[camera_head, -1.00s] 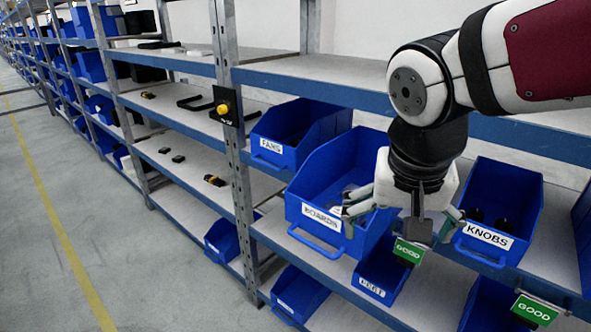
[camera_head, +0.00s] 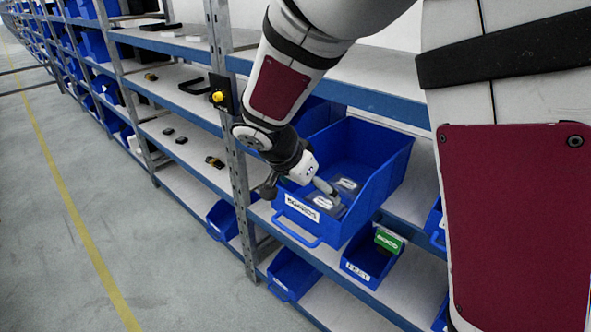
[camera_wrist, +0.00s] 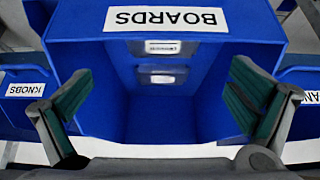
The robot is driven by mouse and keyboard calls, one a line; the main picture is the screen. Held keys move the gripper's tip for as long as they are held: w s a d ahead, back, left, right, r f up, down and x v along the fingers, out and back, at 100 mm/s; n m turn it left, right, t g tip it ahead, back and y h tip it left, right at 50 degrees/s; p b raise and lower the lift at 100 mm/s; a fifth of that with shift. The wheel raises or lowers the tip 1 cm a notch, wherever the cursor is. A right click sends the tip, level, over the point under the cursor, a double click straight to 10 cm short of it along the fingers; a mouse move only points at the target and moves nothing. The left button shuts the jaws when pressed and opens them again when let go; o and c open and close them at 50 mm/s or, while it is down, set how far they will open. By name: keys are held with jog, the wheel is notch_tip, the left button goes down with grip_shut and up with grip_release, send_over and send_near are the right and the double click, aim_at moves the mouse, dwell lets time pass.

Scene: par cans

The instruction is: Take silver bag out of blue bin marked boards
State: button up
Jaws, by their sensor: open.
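The blue bin marked BOARDS (camera_head: 375,165) sits on the shelf, and its label shows upside down in the wrist view (camera_wrist: 245,55). Silver bags with white labels lie inside it: one bag (camera_head: 346,184) and another bag (camera_head: 322,201) in the head view. In the wrist view their labels show as one (camera_wrist: 155,47) and another (camera_wrist: 162,75), near the labelled front wall. My gripper (camera_wrist: 160,100) is open and empty, its green-padded fingers spread on both sides of the bin's opening. In the head view the gripper (camera_head: 300,185) is at the bin's front left, partly hidden by my arm.
A smaller blue bin with a green GOOD card (camera_head: 388,240) stands on the shelf below. A KNOBS bin (camera_wrist: 22,95) is at the left in the wrist view. A steel upright (camera_head: 240,190) with a yellow button (camera_head: 217,97) stands left of the BOARDS bin.

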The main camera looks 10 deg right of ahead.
aim_at(324, 203)
jog(key=x, duration=0.4)
jog(key=shift+f, duration=0.1)
jog(key=shift+w+p+x, duration=0.15)
jog(key=shift+p+x, duration=0.1)
jog(key=shift+x, duration=1.1)
jog(key=shift+w+p+x, duration=0.15)
jog(key=shift+p+x, duration=0.1)
jog(key=shift+x, duration=1.1)
jog(key=shift+a, duration=0.1)
jog(key=c, duration=1.1)
